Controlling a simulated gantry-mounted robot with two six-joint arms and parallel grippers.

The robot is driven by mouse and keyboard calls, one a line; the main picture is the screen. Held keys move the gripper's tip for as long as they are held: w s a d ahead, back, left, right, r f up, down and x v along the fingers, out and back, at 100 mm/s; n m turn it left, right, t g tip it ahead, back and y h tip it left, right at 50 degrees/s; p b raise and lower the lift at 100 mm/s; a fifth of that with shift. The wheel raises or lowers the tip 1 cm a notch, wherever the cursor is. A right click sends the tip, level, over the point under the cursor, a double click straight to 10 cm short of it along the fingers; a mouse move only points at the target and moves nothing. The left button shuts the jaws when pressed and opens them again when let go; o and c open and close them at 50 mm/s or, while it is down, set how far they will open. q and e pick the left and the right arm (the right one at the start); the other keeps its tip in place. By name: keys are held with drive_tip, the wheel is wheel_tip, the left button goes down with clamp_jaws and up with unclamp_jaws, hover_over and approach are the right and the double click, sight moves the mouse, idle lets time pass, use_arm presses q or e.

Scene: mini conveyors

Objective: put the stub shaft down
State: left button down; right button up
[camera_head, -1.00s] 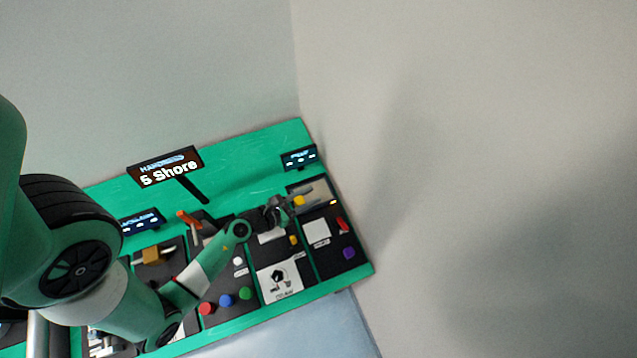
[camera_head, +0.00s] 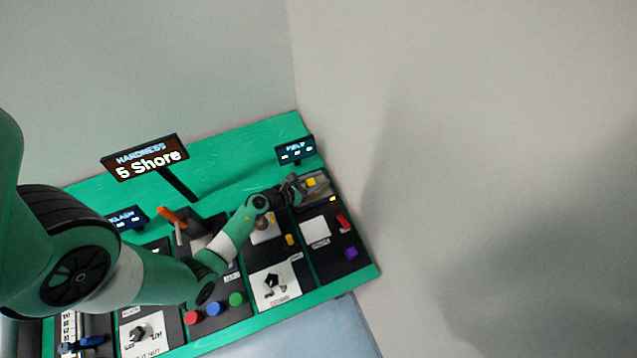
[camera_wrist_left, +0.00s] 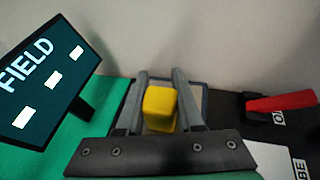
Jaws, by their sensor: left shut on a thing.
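My left gripper (camera_head: 302,184) reaches over the back right of the green-edged board. It is shut on a yellow blocky piece (camera_head: 311,182), which I take to be the stub shaft. In the left wrist view the yellow piece (camera_wrist_left: 160,107) sits between the two grey fingers (camera_wrist_left: 165,100). A grey tray (camera_head: 318,195) lies beneath or just behind it. I cannot tell whether the piece touches the tray. My right gripper is out of view.
A FIELD display (camera_head: 295,150) stands behind the gripper, on the left in the wrist view (camera_wrist_left: 45,80). A hardness sign (camera_head: 146,157) stands further left. A wall rises close on the right.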

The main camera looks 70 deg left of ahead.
use_arm(q)
drive_tip(key=shift+f, duration=0.3)
drive_tip(key=c, duration=0.5)
unclamp_jaws()
drive_tip(key=shift+c, duration=0.2)
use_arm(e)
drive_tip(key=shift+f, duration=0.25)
use_arm(q)
drive_tip(key=shift+s+r+p, duration=0.2)
drive_tip(key=shift+r+p, duration=0.15)
drive_tip(key=p+v, duration=0.2)
drive_tip(key=v, duration=0.9)
drive_tip(key=shift+s, duration=0.25)
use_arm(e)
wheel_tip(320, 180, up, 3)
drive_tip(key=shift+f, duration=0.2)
